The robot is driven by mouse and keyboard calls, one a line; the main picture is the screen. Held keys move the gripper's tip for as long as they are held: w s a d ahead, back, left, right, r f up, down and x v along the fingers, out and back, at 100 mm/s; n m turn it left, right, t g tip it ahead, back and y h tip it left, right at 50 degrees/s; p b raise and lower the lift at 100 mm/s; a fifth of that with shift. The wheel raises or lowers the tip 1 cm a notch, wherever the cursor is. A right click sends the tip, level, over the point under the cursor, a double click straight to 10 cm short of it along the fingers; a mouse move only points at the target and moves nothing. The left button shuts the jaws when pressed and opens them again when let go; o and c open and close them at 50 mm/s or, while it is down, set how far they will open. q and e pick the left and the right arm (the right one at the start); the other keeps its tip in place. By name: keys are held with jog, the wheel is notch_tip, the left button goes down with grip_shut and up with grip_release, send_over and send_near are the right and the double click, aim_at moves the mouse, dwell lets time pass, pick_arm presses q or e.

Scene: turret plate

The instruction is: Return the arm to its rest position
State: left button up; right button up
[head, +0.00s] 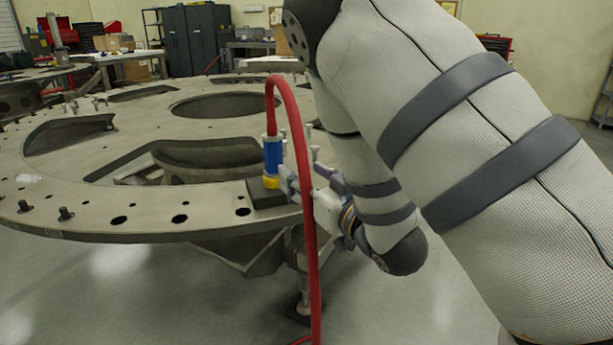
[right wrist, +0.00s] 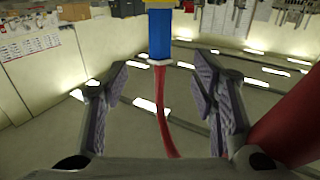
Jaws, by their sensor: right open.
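A blue tool (head: 271,155) with a yellow lower end stands upright on a dark block (head: 264,193) at the near edge of the turret plate (head: 120,222). A red hose (head: 305,200) arches from its top and hangs down in front of my right gripper (head: 302,182). That gripper is open beside the tool, at its right. In the right wrist view the two fingers (right wrist: 158,88) are spread apart with nothing gripped between them. There the blue tool (right wrist: 160,38) shows ahead of the fingertips, and the hose runs between the fingers. My left gripper is not in view.
The plate has large cut-outs and several upright bolts (head: 65,213) along its rim. Hose also passes close by the right gripper in the wrist view (right wrist: 290,125). Dark cabinets (head: 190,40) and a workbench (head: 120,60) stand at the back. Open floor (head: 110,290) lies in front.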

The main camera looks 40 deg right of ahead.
jog(key=s+a+f+g, duration=0.2)
jog(key=s+f+g, duration=0.45)
jog(key=f, duration=0.65)
jog(key=s+a+f+g, duration=0.35)
jog(key=s+f, duration=0.55)
jog(key=f, duration=0.5)
jog(key=s+a+f+g+y, duration=0.1)
jog(key=s+a+f+g, duration=0.1)
jog(key=s, duration=0.6)
jog(key=s+a+f+g, duration=0.2)
jog(key=s+g, duration=0.3)
jog(key=s, duration=0.3)
jog(key=s+a+f+n+g+y, duration=0.1)
jog(key=s+a+f+g, duration=0.2)
jog(key=s, duration=0.5)
jog(key=shift+f+y+p, duration=0.3)
jog(key=shift+f+p, duration=0.05)
jog(key=shift+f, duration=0.25)
